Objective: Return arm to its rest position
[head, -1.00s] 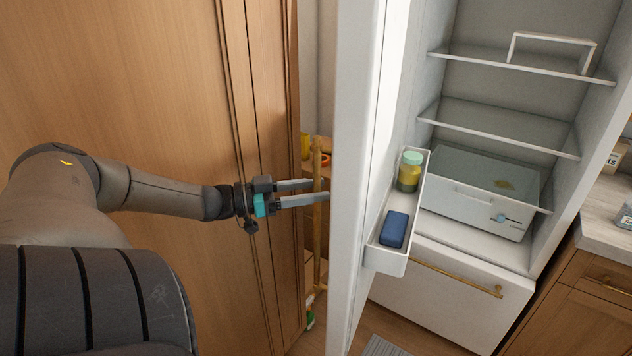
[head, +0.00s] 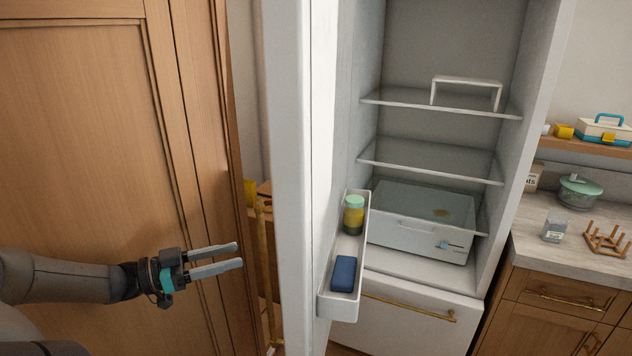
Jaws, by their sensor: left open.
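My left gripper (head: 228,257) is open and empty. Its two grey fingers point right, in front of the wooden panel (head: 95,150) and left of the open fridge door (head: 293,170). A gap shows between the fingertips and the door edge. My left arm reaches in from the lower left, bent low in the picture. My right gripper is not in view.
The fridge stands open, with glass shelves (head: 440,103) and a clear drawer (head: 415,235). Its door bin (head: 325,300) holds a green-lidded jar (head: 353,215) and a blue box (head: 344,273). A counter (head: 530,240) with several items lies right.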

